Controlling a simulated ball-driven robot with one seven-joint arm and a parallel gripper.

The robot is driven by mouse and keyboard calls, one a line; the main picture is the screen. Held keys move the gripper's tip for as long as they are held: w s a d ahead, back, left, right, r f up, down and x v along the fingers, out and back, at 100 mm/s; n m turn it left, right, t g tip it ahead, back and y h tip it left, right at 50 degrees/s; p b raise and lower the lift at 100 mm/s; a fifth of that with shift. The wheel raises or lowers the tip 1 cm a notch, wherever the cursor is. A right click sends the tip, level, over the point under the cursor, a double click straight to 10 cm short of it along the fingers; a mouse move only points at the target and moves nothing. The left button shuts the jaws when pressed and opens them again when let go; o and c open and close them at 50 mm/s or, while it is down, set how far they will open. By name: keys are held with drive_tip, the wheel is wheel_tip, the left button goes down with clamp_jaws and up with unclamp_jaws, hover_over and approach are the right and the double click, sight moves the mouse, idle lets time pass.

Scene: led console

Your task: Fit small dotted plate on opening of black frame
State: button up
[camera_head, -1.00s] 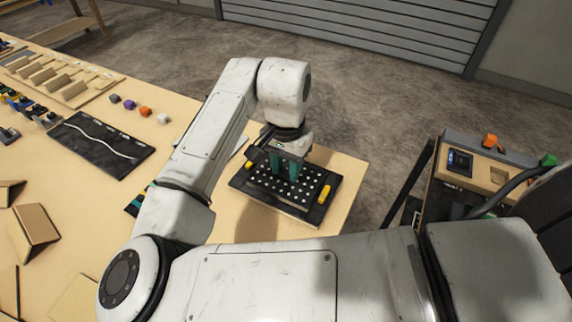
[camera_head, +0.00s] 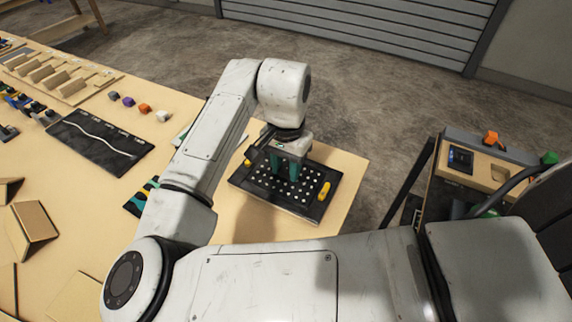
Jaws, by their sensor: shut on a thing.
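The black frame (camera_head: 306,211) lies flat on the wooden table near its right end, with a yellow piece (camera_head: 324,191) on its right side. The small dotted plate (camera_head: 268,186), dark with rows of white dots, is at the middle of the frame. My gripper (camera_head: 287,170), with green fingers, points down over the plate and is shut on it. Whether the plate sits in the opening or just above it, I cannot tell. The fingers hide part of the plate's far side.
A black panel with a white wavy line (camera_head: 100,142) lies to the left, with several small coloured blocks (camera_head: 145,108) behind it. Cardboard-like angled pieces (camera_head: 35,222) lie at the left. A console with an orange part (camera_head: 490,138) stands at the right, beyond the table edge.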

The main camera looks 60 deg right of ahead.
drive_tip(key=o, duration=1.2)
drive_tip(key=shift+r, duration=0.1)
wheel_tip(320, 180, up, 11)
drive_tip(key=shift+f+b, duration=0.2)
drive_tip(key=shift+b, duration=0.1)
drive_tip(key=shift+s+f, duration=0.1)
